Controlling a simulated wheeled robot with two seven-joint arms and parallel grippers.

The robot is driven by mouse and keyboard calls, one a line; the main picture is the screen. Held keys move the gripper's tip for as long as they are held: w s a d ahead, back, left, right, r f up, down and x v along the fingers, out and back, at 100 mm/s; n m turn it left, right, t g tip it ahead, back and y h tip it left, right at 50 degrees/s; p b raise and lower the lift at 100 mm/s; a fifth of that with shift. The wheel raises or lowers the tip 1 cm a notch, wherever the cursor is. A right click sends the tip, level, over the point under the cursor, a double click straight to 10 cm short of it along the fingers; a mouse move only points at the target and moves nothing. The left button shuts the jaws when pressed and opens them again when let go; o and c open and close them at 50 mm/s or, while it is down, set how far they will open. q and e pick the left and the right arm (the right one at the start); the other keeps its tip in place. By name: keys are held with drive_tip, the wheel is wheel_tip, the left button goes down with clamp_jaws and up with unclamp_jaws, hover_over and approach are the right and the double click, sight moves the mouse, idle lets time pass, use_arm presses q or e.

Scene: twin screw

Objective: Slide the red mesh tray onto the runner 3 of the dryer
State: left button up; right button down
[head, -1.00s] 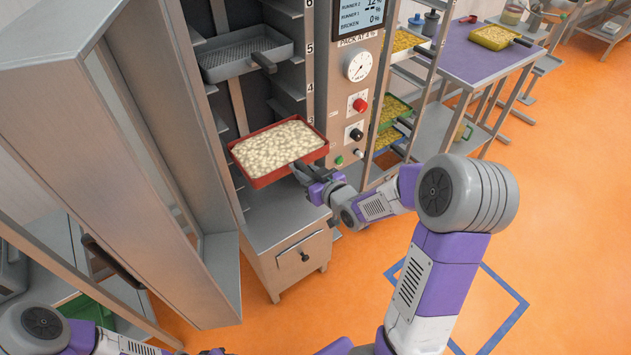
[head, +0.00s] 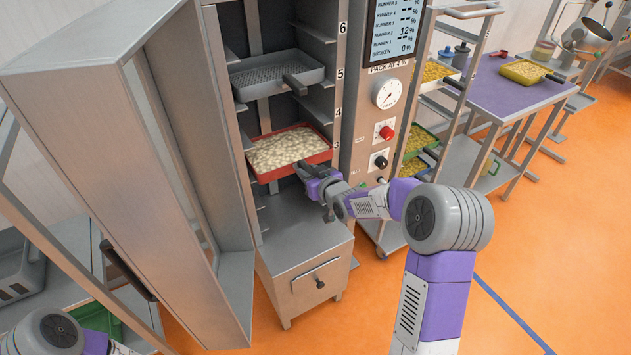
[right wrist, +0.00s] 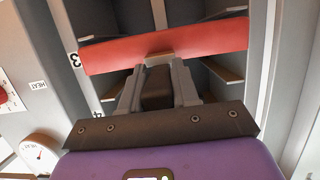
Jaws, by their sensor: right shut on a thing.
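The red mesh tray (head: 320,158), filled with pale pieces, is inside the open dryer (head: 230,125) at about the height of the label 3. Its front edge is near the opening, and it looks roughly level. My right gripper (head: 308,174) is shut on the tray's dark handle at the front. In the right wrist view the fingers (right wrist: 158,88) clasp the handle, with the red front wall (right wrist: 205,41) just beyond. Whether the tray's sides rest on the runners is hidden. Only part of my left arm shows at bottom left; its gripper is out of view.
A grey mesh tray (head: 262,80) sits above, near label 5. The open dryer door (head: 120,110) stands at left, the control panel (head: 385,130) at right. A drawer unit (head: 305,275) is below. Racks with yellow-filled trays and a purple-topped table (head: 490,90) stand further right.

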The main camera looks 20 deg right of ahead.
sight(299, 162)
drive_tip(key=shift+w+a+r, duration=0.1)
drive_tip(key=shift+w+a, duration=0.05)
drive_tip(key=shift+w, duration=1.55)
drive_tip(key=shift+w+a+r, duration=0.1)
drive_tip(key=shift+w, duration=1.55)
drive_tip(key=shift+f+b, duration=0.45)
drive_tip(key=shift+f, duration=0.05)
drive_tip(key=c, duration=0.8)
unclamp_jaws()
drive_tip(key=shift+f, duration=0.1)
drive_tip(key=shift+o, duration=0.2)
drive_tip(key=shift+s+f, duration=0.1)
drive_tip(key=shift+f, duration=0.1)
drive_tip(key=shift+r+p+v, duration=0.1)
drive_tip(key=shift+p+v, duration=0.1)
drive_tip(key=shift+v, duration=1.7)
drive_tip(key=shift+r+p+v, duration=0.15)
drive_tip(key=shift+p+v, duration=0.05)
drive_tip(key=shift+v, duration=1.75)
drive_tip(key=shift+f, duration=0.1)
